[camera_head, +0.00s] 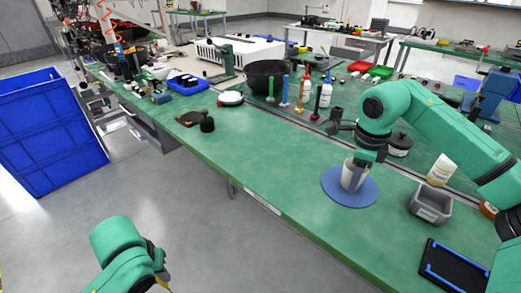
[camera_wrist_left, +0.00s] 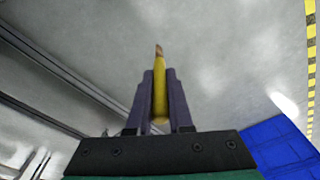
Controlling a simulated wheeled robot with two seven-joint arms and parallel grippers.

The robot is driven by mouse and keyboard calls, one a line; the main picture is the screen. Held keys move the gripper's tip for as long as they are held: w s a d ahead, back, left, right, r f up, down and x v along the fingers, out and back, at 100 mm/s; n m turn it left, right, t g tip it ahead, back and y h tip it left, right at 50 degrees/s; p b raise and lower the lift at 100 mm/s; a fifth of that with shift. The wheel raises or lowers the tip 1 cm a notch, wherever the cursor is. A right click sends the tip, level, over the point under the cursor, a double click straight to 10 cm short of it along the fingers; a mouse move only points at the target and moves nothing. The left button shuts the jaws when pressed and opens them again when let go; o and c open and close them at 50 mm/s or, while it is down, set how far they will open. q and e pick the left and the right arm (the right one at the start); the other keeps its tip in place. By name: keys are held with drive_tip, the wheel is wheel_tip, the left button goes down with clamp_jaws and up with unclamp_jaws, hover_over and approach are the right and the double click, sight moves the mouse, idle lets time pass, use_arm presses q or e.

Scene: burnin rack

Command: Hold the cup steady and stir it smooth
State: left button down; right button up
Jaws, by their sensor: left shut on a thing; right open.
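A white cup (camera_head: 347,180) stands upright on a round blue mat (camera_head: 334,191) on the green bench. My right gripper (camera_head: 356,174) comes down over the cup, with a purple finger in front of its wall. It is open, and I cannot tell whether the fingers touch the cup. My left gripper (camera_head: 162,278) is low in front of the bench, away from the cup. In the left wrist view its purple fingers are shut on a slim yellow stick (camera_wrist_left: 160,98) with a brown pointed tip.
A grey bin (camera_head: 431,204) and a black tray (camera_head: 455,268) with blue strips sit right of the mat. Bottles and coloured upright tools stand behind it. A blue crate (camera_head: 45,120) stands on the floor.

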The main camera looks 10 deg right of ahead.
drive_tip(key=shift+s+a+f, duration=0.1)
drive_tip(key=shift+f, duration=0.2)
drive_tip(key=shift+c, duration=0.3)
clamp_jaws()
idle(0.9)
drive_tip(key=shift+o, duration=0.2)
unclamp_jaws()
